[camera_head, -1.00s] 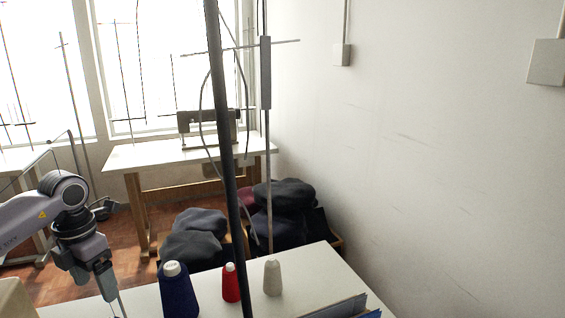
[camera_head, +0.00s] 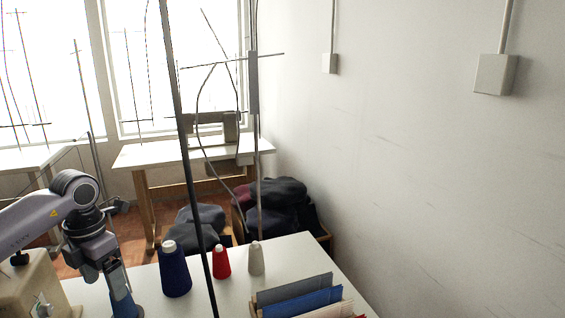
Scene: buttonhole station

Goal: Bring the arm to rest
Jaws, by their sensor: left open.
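My left arm comes in from the left edge in the head view. Its forearm is raised and its wrist bends down, so my left gripper (camera_head: 120,284) points down over the left part of the white table (camera_head: 240,300). The gripper is open; I see nothing held in it. A blue thing (camera_head: 127,309) shows right below the fingers, cut by the bottom edge; I cannot tell whether they touch. My right gripper is not in view.
A dark blue cone (camera_head: 174,274), a red cone (camera_head: 221,262) and a pale cone (camera_head: 256,259) stand on the table. A dark pole (camera_head: 190,170) rises before them. A rack of coloured folders (camera_head: 300,298) is at the right, a beige machine (camera_head: 30,284) at the left.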

